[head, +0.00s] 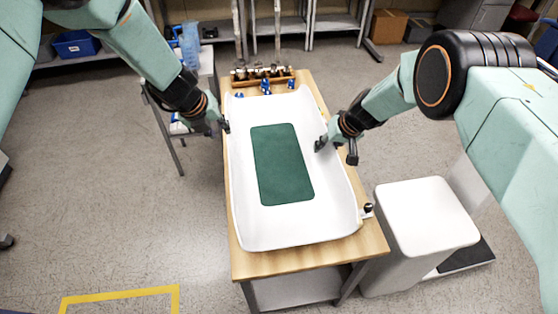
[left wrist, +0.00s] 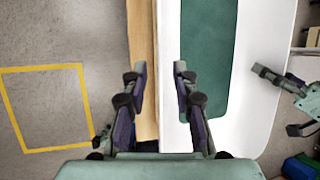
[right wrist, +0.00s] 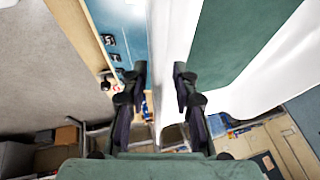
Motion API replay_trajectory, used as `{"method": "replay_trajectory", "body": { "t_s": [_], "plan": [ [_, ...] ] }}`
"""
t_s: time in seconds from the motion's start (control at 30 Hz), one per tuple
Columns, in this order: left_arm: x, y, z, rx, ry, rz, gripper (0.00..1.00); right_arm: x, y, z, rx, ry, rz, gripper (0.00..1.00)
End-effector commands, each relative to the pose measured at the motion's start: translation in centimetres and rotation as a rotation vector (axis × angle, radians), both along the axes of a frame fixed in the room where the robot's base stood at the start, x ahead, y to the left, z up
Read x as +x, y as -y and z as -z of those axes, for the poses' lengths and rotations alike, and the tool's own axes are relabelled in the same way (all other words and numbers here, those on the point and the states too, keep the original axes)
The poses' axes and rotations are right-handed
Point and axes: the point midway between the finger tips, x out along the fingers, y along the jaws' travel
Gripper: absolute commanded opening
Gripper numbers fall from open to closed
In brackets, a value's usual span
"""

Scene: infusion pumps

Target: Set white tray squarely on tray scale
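The white tray (head: 310,228), long with raised curved sides, lies lengthwise over the wooden table (head: 255,264). A green rectangle (head: 282,163) covers its middle. My left gripper (head: 223,126) is at the tray's left rim. In the left wrist view its fingers (left wrist: 159,72) are apart, with the rim running between them. My right gripper (head: 325,143) is at the right rim. In the right wrist view its fingers (right wrist: 160,72) are apart on either side of the white wall. I cannot make out the tray scale for certain; the tray hides most of the tabletop.
Blue pieces (head: 266,86) and a wooden rack (head: 262,74) stand at the table's far end. A small dark knob (head: 368,207) sits at the table's right edge. A white box (head: 428,213) stands close on the right. Floor on the left is clear, with yellow tape (head: 120,292).

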Motion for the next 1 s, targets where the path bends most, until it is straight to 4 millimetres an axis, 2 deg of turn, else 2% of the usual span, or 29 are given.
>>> {"method": "replay_trajectory", "body": {
  "t_s": [0.13,0.37,1.0],
  "plan": [
    [-0.5,-0.2,-1.1,0.0,-0.001,0.0,0.28,0.0,0.0,0.0,0.0,0.0,0.0,0.28],
    [-0.7,-0.2,-1.3,0.0,-0.001,0.001,0.28,-0.3,0.4,-1.0,0.001,0.001,0.001,0.28],
    [-0.6,-0.2,-1.3,0.0,-0.001,0.001,0.28,-3.7,3.3,-9.9,0.001,0.003,0.002,0.28]
  ]
}}
